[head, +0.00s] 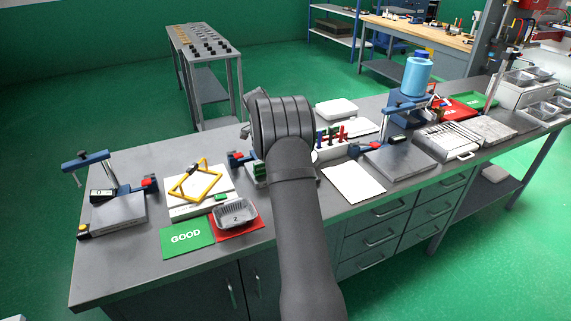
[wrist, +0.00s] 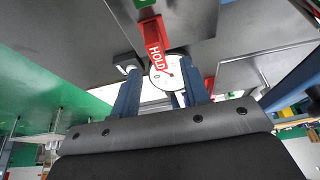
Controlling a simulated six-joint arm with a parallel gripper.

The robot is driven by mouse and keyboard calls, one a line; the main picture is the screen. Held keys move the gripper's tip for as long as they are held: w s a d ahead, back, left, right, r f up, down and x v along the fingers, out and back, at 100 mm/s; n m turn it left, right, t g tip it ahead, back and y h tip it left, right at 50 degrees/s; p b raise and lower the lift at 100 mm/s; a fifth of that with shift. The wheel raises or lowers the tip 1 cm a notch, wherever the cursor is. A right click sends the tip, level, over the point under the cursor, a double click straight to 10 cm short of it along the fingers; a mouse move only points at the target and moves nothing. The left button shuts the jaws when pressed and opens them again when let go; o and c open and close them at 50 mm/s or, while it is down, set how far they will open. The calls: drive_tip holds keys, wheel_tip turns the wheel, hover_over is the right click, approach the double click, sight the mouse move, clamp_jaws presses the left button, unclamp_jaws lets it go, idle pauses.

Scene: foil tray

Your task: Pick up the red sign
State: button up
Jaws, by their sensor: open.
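In the wrist view a red sign (wrist: 152,34) with the white word HOLD lies beyond my fingertips. Its lower end is in front of a white round dial and near the gap between the fingers. My gripper (wrist: 156,70) is open, its two blue fingers apart, with nothing visibly held. Whether the fingers touch the sign I cannot tell. In the head view my arm hides the gripper and that spot. Two other red sheets show there: one (head: 253,229) under a foil tray (head: 235,214) marked 2, and one (head: 460,108) at the right.
A green GOOD sign (head: 186,238) lies at the bench's front left. A clamp stand (head: 118,211) stands left, and a yellow frame (head: 196,183) sits beside the tray. Another clamp stand (head: 400,160), a white sheet (head: 352,185) and a blue bottle (head: 416,75) are to the right.

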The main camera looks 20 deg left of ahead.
drive_tip(key=x, duration=0.5)
drive_tip(key=shift+s+a+f, duration=0.15)
drive_tip(key=shift+s, duration=0.15)
clamp_jaws()
